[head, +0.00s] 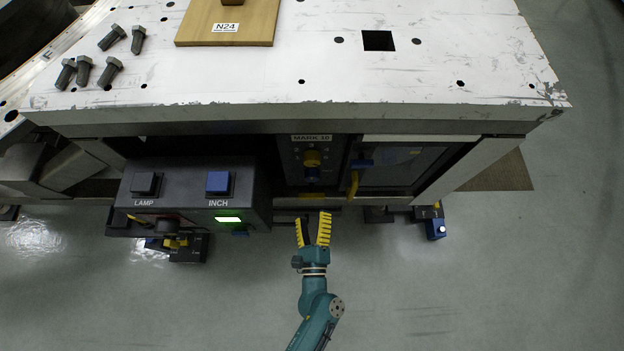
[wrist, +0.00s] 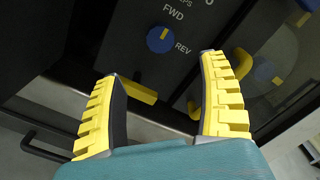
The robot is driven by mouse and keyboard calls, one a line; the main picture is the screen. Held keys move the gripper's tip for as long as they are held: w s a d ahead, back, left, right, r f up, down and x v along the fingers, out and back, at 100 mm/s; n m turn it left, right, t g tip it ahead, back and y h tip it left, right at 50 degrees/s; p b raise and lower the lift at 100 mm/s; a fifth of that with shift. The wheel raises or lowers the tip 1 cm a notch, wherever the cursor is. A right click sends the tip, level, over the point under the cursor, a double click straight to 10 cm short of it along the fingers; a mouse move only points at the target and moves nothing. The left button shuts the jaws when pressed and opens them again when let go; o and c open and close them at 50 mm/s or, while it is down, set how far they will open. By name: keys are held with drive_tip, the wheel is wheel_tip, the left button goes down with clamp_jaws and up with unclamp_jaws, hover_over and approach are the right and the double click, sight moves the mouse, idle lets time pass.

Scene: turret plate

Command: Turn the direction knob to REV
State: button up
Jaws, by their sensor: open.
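The direction knob (wrist: 160,39) is a round blue dial with a yellow mark on a dark panel, with FWD printed above it and REV at its lower right. Its yellow mark points up toward FWD. In the head view the blue knob (head: 312,174) sits low on the panel, below a yellow knob, and its details are too small to read. My gripper (head: 312,214) is open with yellow ribbed fingers, in front of and below the panel. In the wrist view my gripper (wrist: 160,68) is empty, its fingertips apart from the knob, which shows beyond the gap.
A control box (head: 190,190) with LAMP and INCH buttons juts out at left. The white plate (head: 300,85) overhangs the panel. Floor is clear around my arm.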

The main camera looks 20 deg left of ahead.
sight(312, 180)
drive_tip(key=b+x, duration=0.3)
drive_tip(key=x, duration=0.9)
drive_tip(key=shift+w+a, duration=0.15)
drive_tip(key=c, duration=1.2)
